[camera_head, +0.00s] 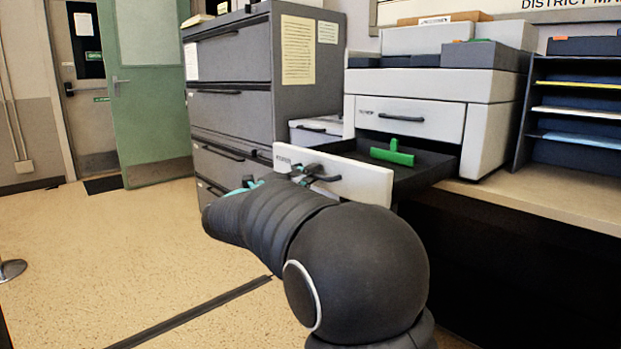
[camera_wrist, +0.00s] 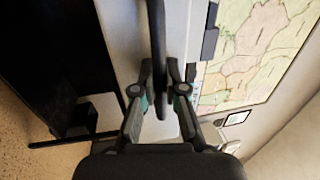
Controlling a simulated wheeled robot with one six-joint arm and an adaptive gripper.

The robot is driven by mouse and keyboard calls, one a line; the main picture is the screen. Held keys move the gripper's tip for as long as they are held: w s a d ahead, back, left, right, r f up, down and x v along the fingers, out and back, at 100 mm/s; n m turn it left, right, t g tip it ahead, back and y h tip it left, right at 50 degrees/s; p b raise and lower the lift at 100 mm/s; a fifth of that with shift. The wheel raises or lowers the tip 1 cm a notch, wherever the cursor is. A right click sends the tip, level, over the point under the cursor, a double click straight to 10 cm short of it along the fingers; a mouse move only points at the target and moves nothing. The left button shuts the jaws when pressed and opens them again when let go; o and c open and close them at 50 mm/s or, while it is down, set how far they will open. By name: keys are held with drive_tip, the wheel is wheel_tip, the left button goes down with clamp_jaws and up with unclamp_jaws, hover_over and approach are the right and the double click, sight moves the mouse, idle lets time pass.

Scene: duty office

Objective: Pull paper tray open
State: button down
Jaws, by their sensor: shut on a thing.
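The paper tray (camera_head: 335,172) is a white-fronted drawer with a dark inside. It stands pulled well out of the white cabinet unit (camera_head: 487,138) on the counter, and a green object (camera_head: 392,153) lies in it. The tray's dark bar handle (camera_head: 326,178) is on the white front. My gripper (camera_head: 302,176) is at this handle, partly hidden by my arm. In the wrist view, my gripper (camera_wrist: 161,75) has its fingers closed around the dark handle bar (camera_wrist: 158,35).
A closed drawer (camera_head: 410,117) sits above the tray. A grey filing cabinet (camera_head: 240,90) stands close on the left. A dark shelf organizer (camera_head: 580,110) is on the counter (camera_head: 560,195) at right. The floor (camera_head: 120,240) at left is largely clear.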

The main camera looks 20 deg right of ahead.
drive_tip(key=shift+s+a, duration=0.1)
drive_tip(key=shift+a, duration=0.25)
drive_tip(key=c, duration=1.5)
unclamp_jaws()
drive_tip(key=shift+a, duration=0.1)
drive_tip(key=v, duration=1.2)
